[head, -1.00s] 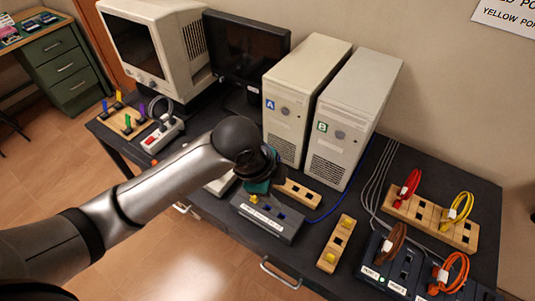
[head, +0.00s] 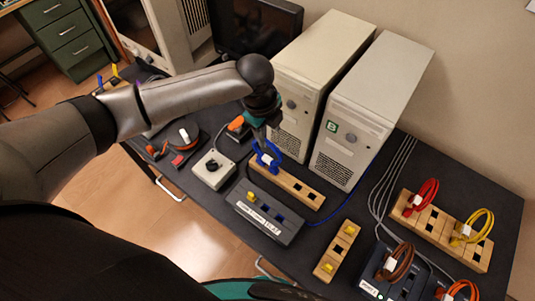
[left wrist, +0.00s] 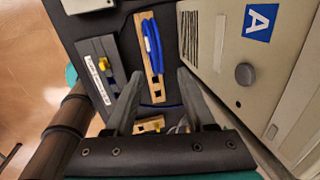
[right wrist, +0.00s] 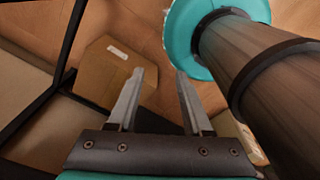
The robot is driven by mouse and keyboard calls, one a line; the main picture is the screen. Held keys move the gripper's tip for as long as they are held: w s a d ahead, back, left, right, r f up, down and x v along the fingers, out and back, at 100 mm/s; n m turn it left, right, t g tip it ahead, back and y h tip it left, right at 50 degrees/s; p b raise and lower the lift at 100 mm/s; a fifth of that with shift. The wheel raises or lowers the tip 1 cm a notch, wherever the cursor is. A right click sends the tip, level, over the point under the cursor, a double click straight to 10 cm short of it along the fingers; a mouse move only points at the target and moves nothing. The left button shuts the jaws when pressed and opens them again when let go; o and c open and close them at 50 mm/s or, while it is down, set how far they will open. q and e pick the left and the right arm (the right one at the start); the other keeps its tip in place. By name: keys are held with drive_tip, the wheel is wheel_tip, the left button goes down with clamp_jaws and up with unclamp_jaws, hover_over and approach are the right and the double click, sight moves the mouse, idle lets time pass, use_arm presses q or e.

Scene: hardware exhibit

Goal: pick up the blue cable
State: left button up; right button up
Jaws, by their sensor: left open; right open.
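The blue cable (head: 267,158) is a coiled loop with a white tag, standing at the left end of a wooden socket strip (head: 300,190) in front of the computer towers. It also shows in the left wrist view (left wrist: 152,45), lying over the strip (left wrist: 157,92). My left gripper (head: 264,143) is above the cable, pointing down. Its open fingers (left wrist: 160,73) have nothing between them; the cable appears just beyond the tips. Whether they touch it I cannot tell. My right gripper (right wrist: 159,72) is open and empty over the floor, away from the table.
Tower B (head: 372,110) and the other tower (head: 310,80) stand close behind the strip. A dark socket box (head: 265,215) is in front. Red (head: 426,193) and yellow (head: 480,225) cables sit at right. A cardboard box (right wrist: 115,70) lies below my right gripper.

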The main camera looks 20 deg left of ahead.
sight(271, 144)
use_arm(q)
drive_tip(key=shift+w+d+f, duration=0.1)
drive_tip(key=shift+w+f, duration=0.05)
drive_tip(key=shift+f, duration=1.05)
drive_tip(key=shift+w+d+f, duration=0.1)
drive_tip(key=shift+w+f, duration=0.1)
drive_tip(key=shift+f, duration=1.05)
drive_tip(key=shift+w+f, duration=0.15)
drive_tip(key=shift+f, duration=1.05)
clamp_jaws()
drive_tip(key=shift+r, duration=0.1)
